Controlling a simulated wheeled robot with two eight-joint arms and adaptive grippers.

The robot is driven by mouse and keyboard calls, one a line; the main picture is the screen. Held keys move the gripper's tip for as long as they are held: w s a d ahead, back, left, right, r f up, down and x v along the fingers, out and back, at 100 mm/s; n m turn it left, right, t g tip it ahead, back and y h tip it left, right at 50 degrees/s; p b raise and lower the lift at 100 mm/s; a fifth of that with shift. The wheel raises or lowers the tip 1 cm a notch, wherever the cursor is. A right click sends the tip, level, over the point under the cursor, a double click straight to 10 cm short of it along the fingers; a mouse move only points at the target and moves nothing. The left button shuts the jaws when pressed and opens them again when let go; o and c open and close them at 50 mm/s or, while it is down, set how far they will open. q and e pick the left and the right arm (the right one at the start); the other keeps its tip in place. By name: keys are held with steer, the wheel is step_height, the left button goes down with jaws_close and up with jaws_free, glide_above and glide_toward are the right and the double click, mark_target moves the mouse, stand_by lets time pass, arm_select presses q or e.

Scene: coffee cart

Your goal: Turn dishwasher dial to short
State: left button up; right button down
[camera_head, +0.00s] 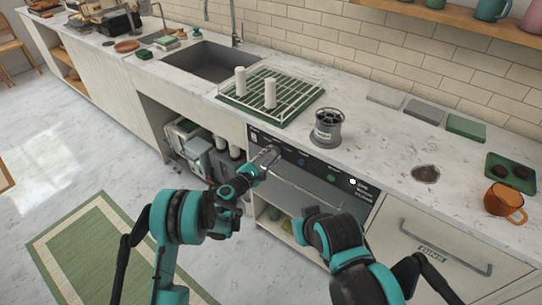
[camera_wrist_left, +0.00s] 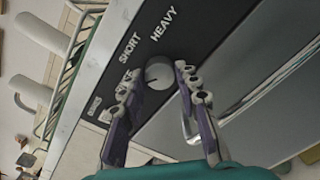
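The dishwasher's black control panel (camera_head: 318,172) runs under the counter edge in the head view. In the left wrist view a round grey dial (camera_wrist_left: 158,72) sits on the panel (camera_wrist_left: 190,25), with the words SHORT and HEAVY beside it and another label partly hidden by a finger. I cannot tell surely which label the dial points to. My left gripper (camera_head: 266,157) is at the left end of the panel. In the left wrist view the left gripper (camera_wrist_left: 155,72) is open, with a finger on either side of the dial; contact is unclear.
The dishwasher handle (camera_head: 310,192) runs below the panel, close to the left gripper. A drawer handle (camera_head: 440,252) sticks out at right.

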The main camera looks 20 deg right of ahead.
arm_select(q)
steer(key=shift+m, duration=0.3)
steer(key=m, duration=0.5)
steer(key=shift+m, duration=0.3)
steer(key=m, duration=0.5)
steer(key=shift+m, duration=0.3)
stand_by(0.3)
steer(key=o, duration=1.2)
steer(key=shift+c, duration=0.2)
steer(key=v, duration=0.7)
steer(key=shift+s+a, duration=0.15)
steer(key=shift+a, duration=0.05)
